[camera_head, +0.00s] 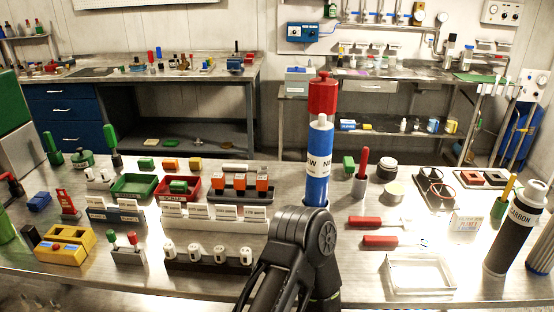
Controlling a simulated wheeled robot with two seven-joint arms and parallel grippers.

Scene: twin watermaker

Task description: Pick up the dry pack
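I cannot surely tell which thing is the dry pack. A small pale box with faint lettering (467,222) stands on the right part of the steel bench, left of the black CARBON cylinder (514,228); its print is too small to read. A black arm of mine rises at the bottom middle and hides part of the bench. No fingertips of either gripper show, and I see nothing held.
A tall blue cylinder (318,165) with a red top stands behind my arm. Red-handled tools (378,222) and a clear tray (420,274) lie to the right. Trays, label blocks and small parts crowd the left. A second bench (150,75) stands behind.

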